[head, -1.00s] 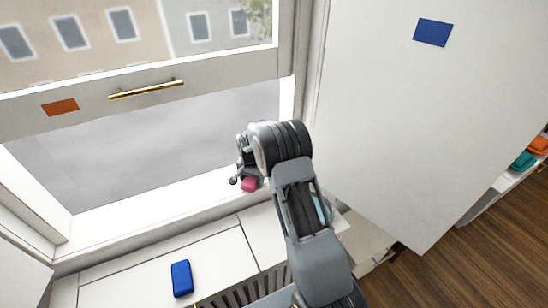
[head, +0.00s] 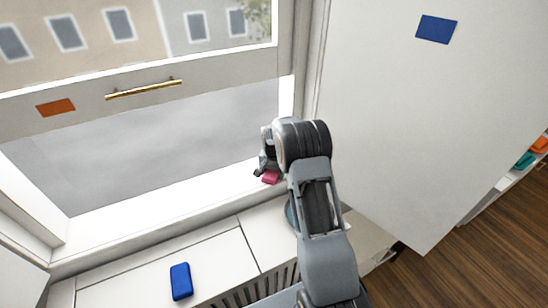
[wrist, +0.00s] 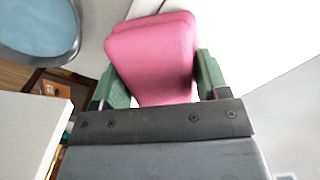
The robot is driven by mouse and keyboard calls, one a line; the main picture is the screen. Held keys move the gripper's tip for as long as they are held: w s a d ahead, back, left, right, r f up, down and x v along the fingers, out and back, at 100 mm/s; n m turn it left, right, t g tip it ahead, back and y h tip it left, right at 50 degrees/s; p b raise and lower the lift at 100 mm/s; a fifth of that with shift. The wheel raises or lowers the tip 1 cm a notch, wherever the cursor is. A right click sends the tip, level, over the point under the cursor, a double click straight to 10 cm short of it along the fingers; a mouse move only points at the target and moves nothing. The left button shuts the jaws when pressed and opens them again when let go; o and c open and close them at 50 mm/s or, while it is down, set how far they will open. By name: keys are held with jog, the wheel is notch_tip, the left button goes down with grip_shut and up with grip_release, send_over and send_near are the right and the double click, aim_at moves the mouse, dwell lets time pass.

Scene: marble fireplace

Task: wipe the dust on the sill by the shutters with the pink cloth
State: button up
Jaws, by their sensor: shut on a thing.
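The pink cloth (head: 270,178) is a small folded pad held at the right end of the white window sill (head: 150,204). My gripper (head: 262,171) is shut on it. In the wrist view the pink cloth (wrist: 152,55) sits between the green fingertips of my gripper (wrist: 157,82). The cloth is at or just above the sill; I cannot tell if it touches. The sill's right end is partly hidden by my arm. I cannot make out dust on the visible part of the sill.
A blue block (head: 181,281) lies on the white ledge below the sill. A white shutter panel (head: 390,130) with a blue patch stands close to the right of my arm. A sash with a brass handle (head: 143,88) is above. A blue-grey round object (wrist: 38,25) shows in the wrist view.

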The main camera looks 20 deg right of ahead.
jog(key=shift+a+r+p, duration=0.1)
jog(key=shift+r+p, duration=1.8)
jog(key=shift+r, duration=2.15)
